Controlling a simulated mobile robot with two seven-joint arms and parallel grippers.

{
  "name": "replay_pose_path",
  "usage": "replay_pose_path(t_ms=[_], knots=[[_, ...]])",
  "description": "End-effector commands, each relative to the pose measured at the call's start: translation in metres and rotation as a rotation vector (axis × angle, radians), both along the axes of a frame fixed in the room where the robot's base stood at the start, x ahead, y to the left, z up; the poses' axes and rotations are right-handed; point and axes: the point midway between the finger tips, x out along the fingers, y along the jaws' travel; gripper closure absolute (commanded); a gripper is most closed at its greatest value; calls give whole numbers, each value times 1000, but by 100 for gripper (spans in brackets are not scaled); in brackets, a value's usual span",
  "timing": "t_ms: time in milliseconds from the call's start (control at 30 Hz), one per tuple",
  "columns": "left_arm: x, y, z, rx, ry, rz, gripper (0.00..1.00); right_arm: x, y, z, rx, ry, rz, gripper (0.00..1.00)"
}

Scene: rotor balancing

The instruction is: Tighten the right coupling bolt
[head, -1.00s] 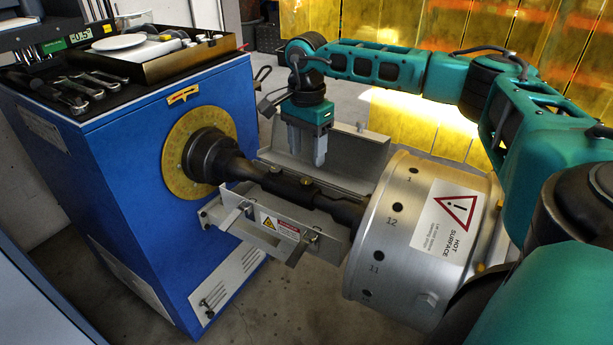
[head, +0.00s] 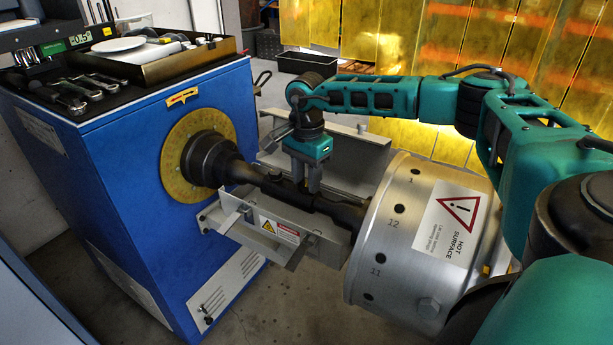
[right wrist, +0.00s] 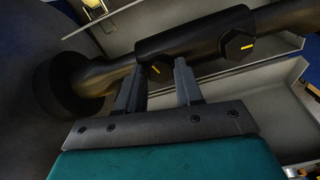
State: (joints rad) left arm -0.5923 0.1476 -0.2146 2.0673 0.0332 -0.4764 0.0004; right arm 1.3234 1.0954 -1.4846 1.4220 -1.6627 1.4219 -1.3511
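The dark coupling (head: 333,207) lies on the shaft between the yellow dial and the silver drum in the head view. In the right wrist view the coupling (right wrist: 195,42) carries two black hex bolts with yellow marks. One bolt (right wrist: 159,71) shows between my right fingertips, the other bolt (right wrist: 237,45) is farther right and clear of them. My right gripper (head: 307,185) points down at the coupling with its fingers apart. Whether the fingers touch the bolt cannot be told. In the head view the fingers hide the bolt there. My left gripper is not in view.
The silver drum (head: 402,240) with a hot-surface label stands right of the coupling. Metal guard plates (head: 268,222) flank the shaft. A blue cabinet (head: 140,180) with a yellow dial (head: 180,150) stands left, holding wrenches (head: 70,90) and a tray (head: 165,68).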

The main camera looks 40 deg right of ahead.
Motion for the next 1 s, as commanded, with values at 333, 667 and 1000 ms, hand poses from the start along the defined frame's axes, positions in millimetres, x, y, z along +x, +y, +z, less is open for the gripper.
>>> replay_pose_path(t_ms=[333,667,1000], knots=[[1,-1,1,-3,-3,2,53,0,0,0,0,0,0,98],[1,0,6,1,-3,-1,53,-1,0,1,1,3,-39,100],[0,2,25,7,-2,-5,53,-1,1,3,2,3,-260,100]])
